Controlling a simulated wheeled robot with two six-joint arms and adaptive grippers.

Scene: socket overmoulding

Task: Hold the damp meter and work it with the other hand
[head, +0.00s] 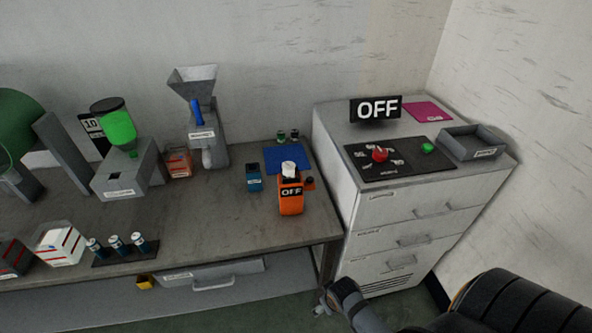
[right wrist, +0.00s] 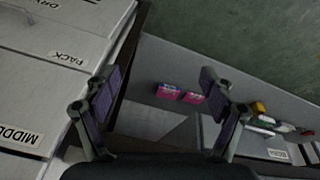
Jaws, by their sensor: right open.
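An orange handheld meter (head: 291,203) with a dark "OFF" display and a whitish top stands upright near the table's right front corner; I take it to be the damp meter. A small dark round part shows at its right side. My right gripper (right wrist: 160,92) is open and empty, its two fingers spread apart in the right wrist view. In the head view the right gripper (head: 330,300) is low in front of the drawer cabinet, below the tabletop and apart from the meter. My left gripper is not in view.
A small blue device (head: 254,178) and a blue mat (head: 284,159) lie close to the meter. A drawer cabinet (head: 400,215) with a control panel (head: 400,160), "OFF" sign (head: 376,109) and grey tray (head: 472,143) stands right. A hopper machine (head: 205,130) stands behind. The table front-centre is partly clear.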

